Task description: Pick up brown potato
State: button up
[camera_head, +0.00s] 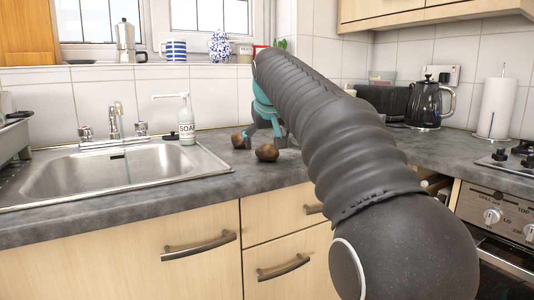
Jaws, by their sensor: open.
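Two brown potatoes lie on the grey countertop to the right of the sink. One potato (267,152) is nearer the front edge. The other potato (238,140) is a little further back and to the left. My gripper (264,140), teal and dark grey, points down just above and behind the nearer potato, between the two. It is open, and no potato is seen held in it. My dark arm hides the counter to the right and part of the gripper.
A sink (110,175) with a tap (115,120) is at the left. A white soap bottle (186,122) stands at its back right corner. A black kettle (425,105), a paper towel roll (495,108) and a stove (505,160) are at the right. The counter (225,180) in front of the potatoes is clear.

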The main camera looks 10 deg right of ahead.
aim_at(266, 145)
jog(key=x, duration=0.4)
jog(key=shift+d, duration=0.1)
jog(key=shift+r, duration=0.1)
jog(key=c, duration=1.4)
